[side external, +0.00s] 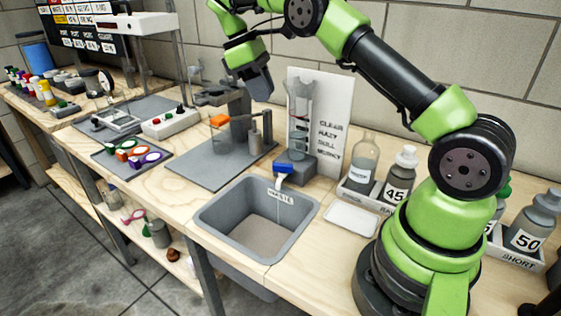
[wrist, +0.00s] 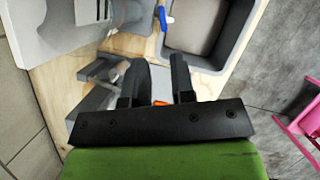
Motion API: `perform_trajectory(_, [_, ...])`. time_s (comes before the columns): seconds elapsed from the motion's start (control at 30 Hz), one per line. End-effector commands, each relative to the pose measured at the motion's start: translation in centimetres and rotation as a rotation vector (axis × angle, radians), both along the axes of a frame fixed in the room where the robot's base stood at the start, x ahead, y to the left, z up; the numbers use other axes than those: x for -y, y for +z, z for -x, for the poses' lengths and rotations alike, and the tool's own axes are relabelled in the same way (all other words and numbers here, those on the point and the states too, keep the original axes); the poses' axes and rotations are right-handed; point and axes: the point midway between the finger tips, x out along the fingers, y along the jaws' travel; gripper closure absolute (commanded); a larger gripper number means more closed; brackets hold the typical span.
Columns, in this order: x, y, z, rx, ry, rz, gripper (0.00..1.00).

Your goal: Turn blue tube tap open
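The blue tap (side external: 283,168) sits at the foot of a clear upright tube (side external: 299,125), with a pale spout over the near waste basin. In the wrist view the blue tap (wrist: 162,18) shows at the top, beside the basin's edge. My gripper (side external: 262,92) hangs above and to the left of the tube, well higher than the tap and apart from it. In the wrist view my gripper (wrist: 159,72) has its two dark fingers apart, with nothing held between them. The tap handle's exact angle is too small to tell.
The grey waste basin (side external: 257,222) is set into the bench below the tap. A white lettered card (side external: 328,125) stands behind the tube. A dark stand with an orange piece (side external: 219,120) is at left. Bottles (side external: 398,180) stand at right.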

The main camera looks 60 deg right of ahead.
Motion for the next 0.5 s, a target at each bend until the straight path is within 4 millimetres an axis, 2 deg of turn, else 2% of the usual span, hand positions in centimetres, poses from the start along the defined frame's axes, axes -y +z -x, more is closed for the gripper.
perform_trajectory(0.33, [0.0,-7.3,0.1,-0.006,0.0,-0.001,0.77])
perform_trajectory(0.5, [0.1,-8.9,0.2,-0.003,0.0,0.001,0.77])
